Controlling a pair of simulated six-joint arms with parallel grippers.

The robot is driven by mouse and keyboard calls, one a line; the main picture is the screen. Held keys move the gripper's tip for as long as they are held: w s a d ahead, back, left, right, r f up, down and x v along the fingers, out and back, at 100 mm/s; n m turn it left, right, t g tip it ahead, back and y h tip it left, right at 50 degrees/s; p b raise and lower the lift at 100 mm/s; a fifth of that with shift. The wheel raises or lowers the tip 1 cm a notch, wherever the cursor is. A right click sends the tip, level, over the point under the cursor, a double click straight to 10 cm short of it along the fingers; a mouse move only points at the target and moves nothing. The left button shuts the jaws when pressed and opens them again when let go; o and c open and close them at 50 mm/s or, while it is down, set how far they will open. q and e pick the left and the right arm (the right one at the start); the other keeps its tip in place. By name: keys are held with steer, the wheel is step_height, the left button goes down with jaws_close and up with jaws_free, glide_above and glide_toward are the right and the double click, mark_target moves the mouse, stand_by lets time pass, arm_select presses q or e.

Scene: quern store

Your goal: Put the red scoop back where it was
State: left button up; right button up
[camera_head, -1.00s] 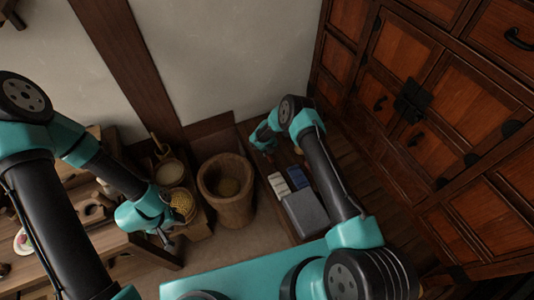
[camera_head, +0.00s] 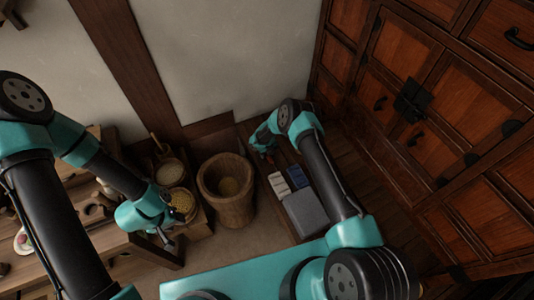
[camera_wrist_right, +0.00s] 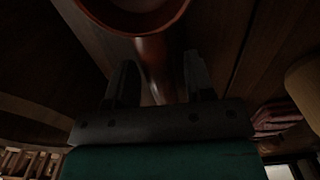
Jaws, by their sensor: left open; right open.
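The red scoop (camera_wrist_right: 155,65) shows in the right wrist view, its round bowl at the top edge and its handle running down between my fingers. My right gripper (camera_wrist_right: 160,80) is open around the handle, with a dark finger on each side and a visible gap to both. In the head view my right gripper (camera_head: 264,152) is low by the wall at the back end of the dark bench; the scoop there is small and mostly hidden. My left gripper (camera_head: 168,241) is open and empty, above the front of the wooden table on the left.
A wooden mortar (camera_head: 227,190) stands between the arms. Left of it are containers of pale grain (camera_head: 169,171) and yellow grain (camera_head: 182,201). A grey box (camera_head: 305,213) and small packs (camera_head: 288,179) lie on the dark bench (camera_head: 285,156). A wooden cabinet (camera_head: 440,100) closes off the right.

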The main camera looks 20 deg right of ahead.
steer(key=shift+r, duration=0.2)
step_height(320, 180, up, 12)
stand_by(0.5)
stand_by(0.4)
steer(key=s+r+n+y, duration=0.1)
steer(key=s+r+n, duration=0.3)
steer(key=s+n, duration=0.6)
steer(key=s+d+r+n+y, duration=0.1)
steer(key=s+r+n, duration=0.2)
steer(key=s+n, duration=0.8)
steer(key=s+d+r+n+y, duration=0.1)
steer(key=s+r+n, duration=0.3)
steer(key=s+n, duration=0.7)
steer(key=s, duration=0.2)
steer(key=shift+s+d+r+t+y, duration=0.15)
steer(key=shift+s+r+t+y, duration=0.2)
steer(key=shift+s+t+y, duration=0.05)
